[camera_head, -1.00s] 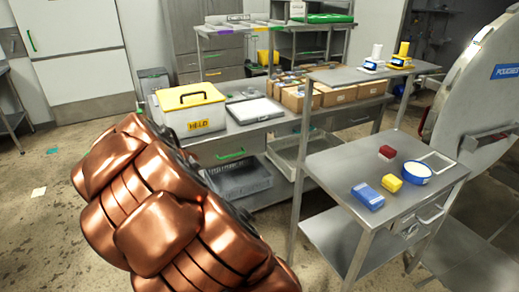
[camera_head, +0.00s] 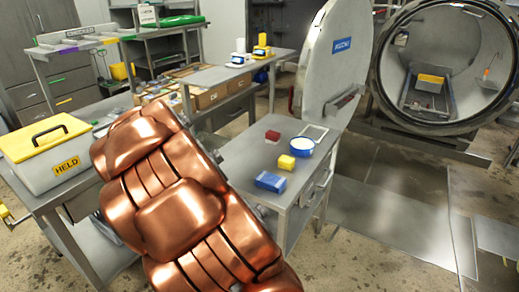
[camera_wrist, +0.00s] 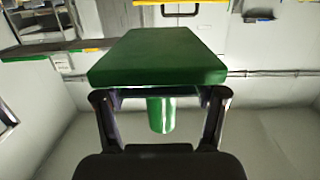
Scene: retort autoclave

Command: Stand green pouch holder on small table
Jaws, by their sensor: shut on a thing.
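In the wrist view my gripper (camera_wrist: 160,97) is shut on a green pouch holder (camera_wrist: 158,58). The holder shows a flat green slab with a short green cylinder below it, between the two dark fingers. The holder and gripper are hidden behind my copper arm in the head view. A small steel table (camera_head: 237,158) stands right of my arm. On it are a blue block (camera_head: 270,181), a yellow block (camera_head: 287,162), a red block (camera_head: 272,136), a round blue-and-white item (camera_head: 302,147) and a pale square frame (camera_head: 314,132).
The open round retort (camera_head: 440,60) is at the right, with its door (camera_head: 335,65) swung out behind the table. A bench at the left carries a yellow-lidded HELD box (camera_head: 45,155). Cardboard boxes (camera_head: 210,97) stand farther back. Floor right of the table looks clear.

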